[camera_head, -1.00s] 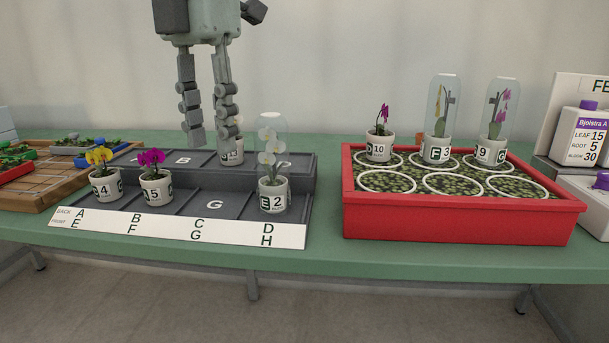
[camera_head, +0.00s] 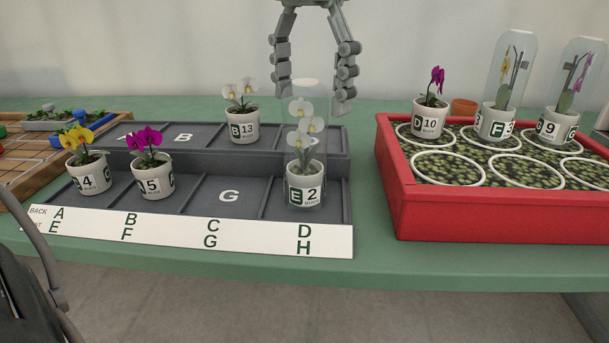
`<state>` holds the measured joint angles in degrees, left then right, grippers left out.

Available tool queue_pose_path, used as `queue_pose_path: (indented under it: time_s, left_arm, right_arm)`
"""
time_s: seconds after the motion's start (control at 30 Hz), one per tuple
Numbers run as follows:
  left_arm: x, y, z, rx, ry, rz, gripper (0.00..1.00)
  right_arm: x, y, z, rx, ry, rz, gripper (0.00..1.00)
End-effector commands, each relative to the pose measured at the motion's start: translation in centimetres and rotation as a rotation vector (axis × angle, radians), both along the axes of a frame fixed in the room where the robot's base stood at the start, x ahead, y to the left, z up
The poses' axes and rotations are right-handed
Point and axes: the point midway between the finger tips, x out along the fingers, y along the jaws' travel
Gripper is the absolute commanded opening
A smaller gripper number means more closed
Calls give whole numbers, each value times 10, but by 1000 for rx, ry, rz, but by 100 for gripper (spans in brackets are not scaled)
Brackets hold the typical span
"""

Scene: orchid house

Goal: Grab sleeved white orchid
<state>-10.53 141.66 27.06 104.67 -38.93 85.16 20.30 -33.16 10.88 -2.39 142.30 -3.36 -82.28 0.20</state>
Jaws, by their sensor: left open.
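The sleeved white orchid (camera_head: 305,140) stands upright in a white pot marked 2 (camera_head: 304,188), in the front row of the grey tray at the D/H column. A clear sleeve surrounds its flowers. My left gripper (camera_head: 314,105) is open and points down over the sleeve's top, one finger to each side in the picture; I cannot tell whether either touches the sleeve. My right gripper is not in view. An unsleeved white orchid in pot 13 (camera_head: 243,125) stands in the tray's back row.
Yellow pot 4 (camera_head: 94,179) and magenta pot 5 (camera_head: 157,183) stand at the tray's front left. Cell G (camera_head: 229,197) is empty. A red crate (camera_head: 460,224) at the right holds pot 10 and two sleeved orchids. Green bench shows between tray and crate.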

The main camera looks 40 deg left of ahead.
Motion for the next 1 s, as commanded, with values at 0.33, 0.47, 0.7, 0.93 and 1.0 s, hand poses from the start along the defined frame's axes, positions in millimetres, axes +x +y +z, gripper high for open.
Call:
queue_pose_path:
  time_s: [0.33,0.47,0.7,0.93,1.0]
  left_arm:
    - [-2,6,-24,-1,4,-1,77]
    - [-3,8,-44,1,3,0,77]
    - [-2,8,-52,0,-2,1,77]
    - [-2,8,-52,0,-1,1,56]
    - [-2,8,-52,0,-2,1,47]
  right_arm:
    - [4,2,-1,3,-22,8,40]
    - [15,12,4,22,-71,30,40]
    - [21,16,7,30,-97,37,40]
    - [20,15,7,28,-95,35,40]
    - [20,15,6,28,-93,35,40]
